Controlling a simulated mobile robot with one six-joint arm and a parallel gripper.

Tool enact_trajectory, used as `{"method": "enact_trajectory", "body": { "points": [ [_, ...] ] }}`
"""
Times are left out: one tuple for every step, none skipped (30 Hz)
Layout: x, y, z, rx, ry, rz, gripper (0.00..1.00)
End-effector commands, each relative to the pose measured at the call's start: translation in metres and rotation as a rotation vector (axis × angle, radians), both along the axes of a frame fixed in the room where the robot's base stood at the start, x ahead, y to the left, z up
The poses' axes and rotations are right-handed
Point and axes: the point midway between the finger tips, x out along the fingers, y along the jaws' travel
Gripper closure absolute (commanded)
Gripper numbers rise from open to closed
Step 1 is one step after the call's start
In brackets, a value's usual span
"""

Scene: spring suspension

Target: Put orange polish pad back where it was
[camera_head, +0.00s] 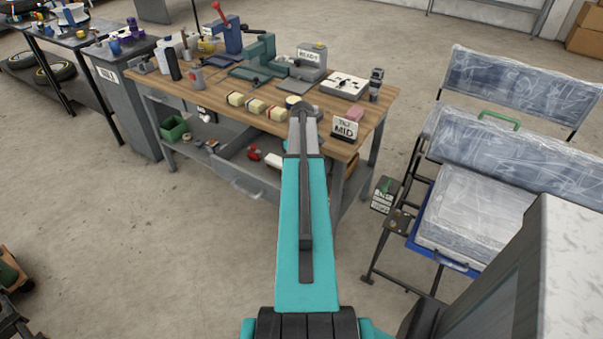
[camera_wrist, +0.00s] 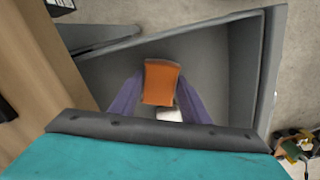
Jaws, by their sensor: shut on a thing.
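The orange polish pad (camera_wrist: 161,82) is between the two purple fingers of my gripper (camera_wrist: 160,98) in the wrist view. My gripper is shut on it. Behind the pad is the inside of an open grey drawer (camera_wrist: 225,68). The pad's height above the drawer floor is hard to tell. In the head view my arm reaches to the front edge of the workbench, and the arm hides the pad and the fingertips.
The wooden workbench (camera_head: 205,88) carries a vise, several yellowish blocks (camera_head: 255,105) and a MID sign (camera_head: 345,129). In the wrist view a white item (camera_wrist: 168,115) shows just below the pad. A wrapped seat (camera_head: 475,207) stands at the right. Open floor lies in front.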

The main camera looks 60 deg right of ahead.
Motion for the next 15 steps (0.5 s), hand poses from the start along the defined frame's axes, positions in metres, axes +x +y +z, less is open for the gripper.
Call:
{"method": "enact_trajectory", "body": {
  "points": [
    [0.0,0.0,-0.005,0.001,0.001,0.0,0.76],
    [0.0,0.0,-0.009,0.001,0.001,0.0,0.76],
    [0.0,0.0,-0.013,0.002,0.001,0.0,0.76],
    [0.0,0.0,-0.015,0.001,0.001,0.0,0.76],
    [0.0,0.0,-0.018,0.001,0.001,0.0,0.76],
    [0.0,0.0,-0.02,0.0,0.0,0.0,0.76],
    [0.0,0.0,-0.022,0.0,0.0,0.0,0.76],
    [0.0,0.0,-0.023,0.0,0.0,0.0,0.76],
    [0.0,0.0,-0.024,0.0,0.0,0.0,0.76],
    [0.0,0.0,-0.024,0.0,0.0,0.0,0.76],
    [0.0,0.0,-0.024,0.0,-0.001,0.0,0.76],
    [0.0,0.0,-0.024,0.0,-0.001,0.0,0.76],
    [0.0,0.0,-0.024,0.0,-0.001,0.0,0.76],
    [0.0,0.0,-0.024,0.0,-0.001,0.0,0.76],
    [0.0,0.0,-0.024,0.0,-0.001,0.0,0.76]
  ]
}}
